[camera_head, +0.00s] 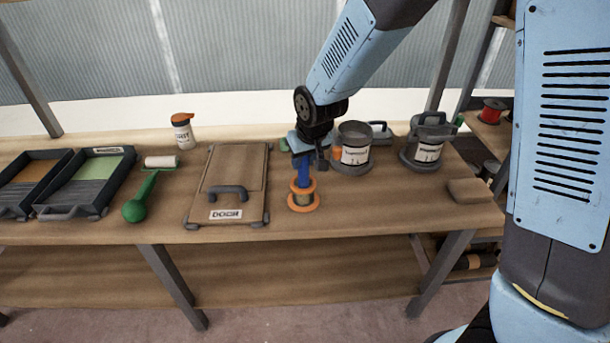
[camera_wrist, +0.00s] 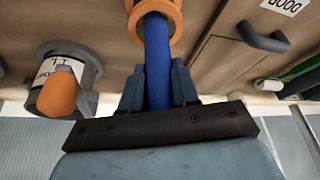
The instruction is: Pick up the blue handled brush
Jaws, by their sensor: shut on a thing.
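The blue handled brush (camera_head: 304,172) is upright in the head view, its lower end at an orange-rimmed holder (camera_head: 303,207) on the bench. Its blue handle also shows in the wrist view (camera_wrist: 157,60), running from between my fingers to the orange ring (camera_wrist: 172,15). My gripper (camera_head: 307,155) is above the holder, pointing down, and is shut on the blue handle. In the wrist view my gripper's fingers (camera_wrist: 158,88) lie on both sides of the handle. The brush's lower end is hidden in the head view.
Left of the brush lies a wooden door panel (camera_head: 238,168) with a dark handle. Right stand a grey pot (camera_head: 355,155) and a lidded grey container (camera_head: 428,145). Farther left are a green-handled roller (camera_head: 142,197), a white bottle (camera_head: 183,135) and dark trays (camera_head: 92,180). The bench front is clear.

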